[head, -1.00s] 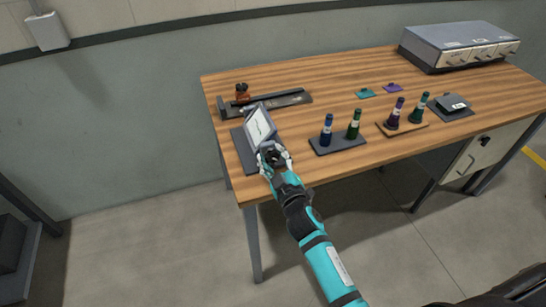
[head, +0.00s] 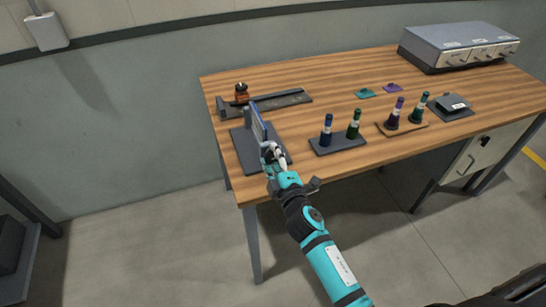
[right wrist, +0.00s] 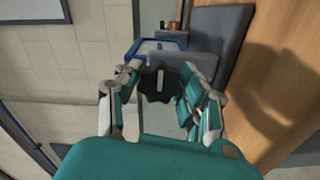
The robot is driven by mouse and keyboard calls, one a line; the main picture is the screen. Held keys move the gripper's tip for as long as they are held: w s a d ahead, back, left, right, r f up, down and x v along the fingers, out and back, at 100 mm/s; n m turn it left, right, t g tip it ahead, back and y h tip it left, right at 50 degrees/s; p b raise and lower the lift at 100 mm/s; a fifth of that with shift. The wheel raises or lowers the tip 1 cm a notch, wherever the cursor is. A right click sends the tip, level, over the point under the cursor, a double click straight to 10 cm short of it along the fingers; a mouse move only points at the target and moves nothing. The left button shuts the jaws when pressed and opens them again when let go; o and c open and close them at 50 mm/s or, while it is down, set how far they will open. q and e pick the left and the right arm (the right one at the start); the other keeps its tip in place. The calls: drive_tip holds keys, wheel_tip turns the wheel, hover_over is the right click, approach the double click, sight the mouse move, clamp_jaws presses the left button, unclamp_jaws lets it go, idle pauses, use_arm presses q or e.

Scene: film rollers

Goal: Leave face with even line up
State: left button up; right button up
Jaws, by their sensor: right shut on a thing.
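The flip panel (head: 258,122) stands steeply on a dark grey base (head: 243,150) at the table's left front. It shows nearly edge-on, with a blue rim; no line on its face can be made out. My right gripper (head: 270,154) is at its near side. In the right wrist view, the right gripper's fingers (right wrist: 160,88) close around a dark knob (right wrist: 158,84) with a pale mark. Beyond the knob are a grey plate (right wrist: 185,66) and the blue frame (right wrist: 140,46). My left gripper is not in view.
A long dark channel (head: 280,99) and an orange-brown bottle (head: 241,93) lie behind the panel. To its right are a dark rack (head: 338,145) and a brown rack (head: 404,128) with coloured rollers. A grey drawer box (head: 460,48) stands far right.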

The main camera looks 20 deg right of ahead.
idle(0.5)
drive_tip(key=o, duration=1.2)
drive_tip(key=shift+s, duration=0.1)
drive_tip(key=s, duration=1.1)
drive_tip(key=shift+s+d, duration=0.2)
drive_tip(key=shift+s, duration=0.2)
drive_tip(key=shift+f, duration=0.1)
